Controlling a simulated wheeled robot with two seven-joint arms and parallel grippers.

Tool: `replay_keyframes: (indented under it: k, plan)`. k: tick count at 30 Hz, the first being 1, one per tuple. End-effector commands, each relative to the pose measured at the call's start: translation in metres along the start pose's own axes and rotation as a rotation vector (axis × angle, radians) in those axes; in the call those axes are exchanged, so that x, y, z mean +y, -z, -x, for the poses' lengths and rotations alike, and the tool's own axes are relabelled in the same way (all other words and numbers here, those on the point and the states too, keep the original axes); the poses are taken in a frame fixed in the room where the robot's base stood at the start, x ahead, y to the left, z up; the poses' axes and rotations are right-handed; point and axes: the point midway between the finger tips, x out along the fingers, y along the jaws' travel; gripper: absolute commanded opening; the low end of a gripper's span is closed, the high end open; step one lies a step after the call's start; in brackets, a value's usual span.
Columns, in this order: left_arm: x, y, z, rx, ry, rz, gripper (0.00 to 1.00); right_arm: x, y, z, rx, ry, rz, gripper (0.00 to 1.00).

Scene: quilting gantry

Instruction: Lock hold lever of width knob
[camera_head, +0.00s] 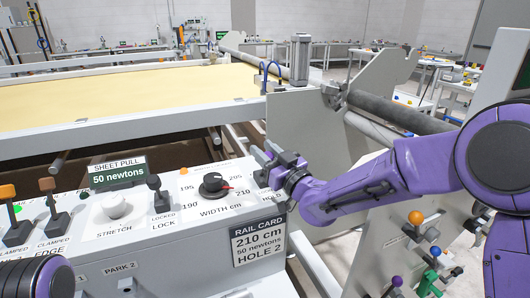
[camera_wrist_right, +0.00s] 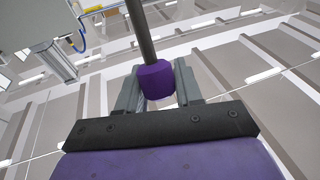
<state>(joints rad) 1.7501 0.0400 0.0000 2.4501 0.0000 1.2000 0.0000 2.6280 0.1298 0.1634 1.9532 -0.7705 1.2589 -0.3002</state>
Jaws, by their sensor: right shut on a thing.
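The black width knob (camera_head: 213,186) sits on the white control panel, its red pointer towards the 210 mark. My right gripper (camera_head: 265,157) is just right of this knob, at the panel's right end. In the right wrist view, my right gripper (camera_wrist_right: 158,82) is shut on a lever with a purple end cap (camera_wrist_right: 156,80) and a dark grey rod. In the head view that lever is hidden by the gripper. A black lever (camera_head: 155,184) with a lock label stands left of the knob. My left arm shows at the bottom left; its gripper is out of view.
A rail card (camera_head: 258,241) on the panel front reads 210 cm, 50 newtons, hole 2. Coloured levers (camera_head: 416,218) are below my right arm. The fabric frame (camera_head: 110,130) lies behind the panel.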

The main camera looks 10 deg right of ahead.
Motion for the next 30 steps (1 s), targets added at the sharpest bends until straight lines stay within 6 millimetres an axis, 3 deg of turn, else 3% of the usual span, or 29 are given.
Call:
replay_keyframes:
  k: [1, 2, 3, 13, 24, 30]
  plan:
    - [0.0, 0.0, 0.0, 0.0, 0.0, 0.0, 0.79, -0.001, -0.001, 0.0, -0.002, 0.003, -0.001, 0.45]
    - [0.0, 0.0, 0.0, 0.0, 0.0, 0.0, 0.79, -0.001, -0.001, 0.0, -0.002, 0.003, -0.001, 0.55]
    - [0.0, 0.0, 0.0, 0.0, 0.0, 0.0, 0.79, -0.001, -0.001, 0.0, -0.002, 0.003, -0.001, 0.56]
    - [0.0, -0.001, -0.002, 0.0, 0.0, 0.0, 0.79, -0.001, -0.001, 0.007, -0.001, 0.001, 0.0, 0.56]
    - [0.002, -0.008, -0.02, 0.0, 0.0, 0.0, 0.79, -0.001, -0.001, 0.088, 0.001, 0.001, 0.0, 0.56]
    - [0.002, -0.009, -0.021, 0.0, 0.0, 0.0, 0.79, -0.001, 0.001, 0.107, 0.0, 0.001, 0.0, 0.56]
